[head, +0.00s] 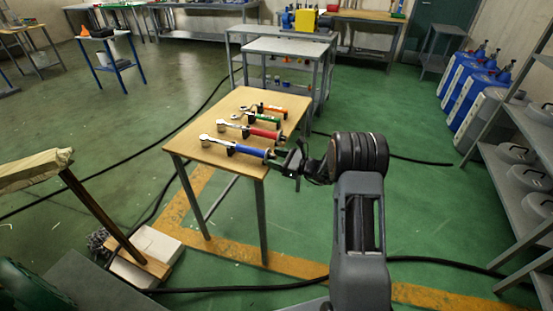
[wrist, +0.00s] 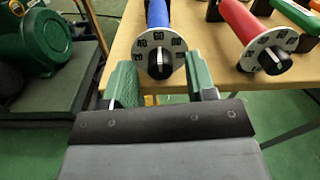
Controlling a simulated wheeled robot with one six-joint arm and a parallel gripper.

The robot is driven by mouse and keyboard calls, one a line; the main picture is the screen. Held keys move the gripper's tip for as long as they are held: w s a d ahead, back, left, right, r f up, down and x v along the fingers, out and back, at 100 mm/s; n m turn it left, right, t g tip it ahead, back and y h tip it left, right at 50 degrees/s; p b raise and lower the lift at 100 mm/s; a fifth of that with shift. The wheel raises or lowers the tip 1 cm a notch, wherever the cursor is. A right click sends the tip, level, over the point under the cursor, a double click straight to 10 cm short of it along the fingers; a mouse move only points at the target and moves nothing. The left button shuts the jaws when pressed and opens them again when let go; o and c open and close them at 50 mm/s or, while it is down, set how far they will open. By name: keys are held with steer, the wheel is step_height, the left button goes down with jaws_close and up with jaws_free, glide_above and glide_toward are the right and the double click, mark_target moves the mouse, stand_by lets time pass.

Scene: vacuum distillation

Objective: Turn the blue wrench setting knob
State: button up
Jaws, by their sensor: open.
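The blue wrench (head: 235,147) lies nearest on a small wooden table (head: 190,148), its handle end pointing right toward my gripper. In the wrist view its blue handle (wrist: 158,14) ends in a white numbered dial with a black setting knob (wrist: 160,70). My gripper (head: 290,159) is at the table's right edge by this end. In the wrist view my gripper (wrist: 162,82) is open, with one green-padded finger on each side of the dial. The knob sits between the fingers, and a gap shows on both sides. Whether the fingertips reach past the knob is hard to tell.
A red wrench (head: 255,132) lies just behind the blue one, its dial (wrist: 275,60) close to my right finger. Green (head: 262,117) and orange (head: 270,108) wrenches lie farther back. Shelving (head: 500,175) stands right.

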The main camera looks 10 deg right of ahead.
steer(key=c, duration=0.9)
steer(key=shift+f+n+b, duration=0.15)
steer(key=shift+n+b, duration=0.15)
steer(key=shift+b, duration=0.25)
steer(key=n+b, duration=1.7)
steer(key=b, duration=0.9)
steer(key=shift+n+y+b, duration=0.3)
steer(key=shift+b, duration=0.1)
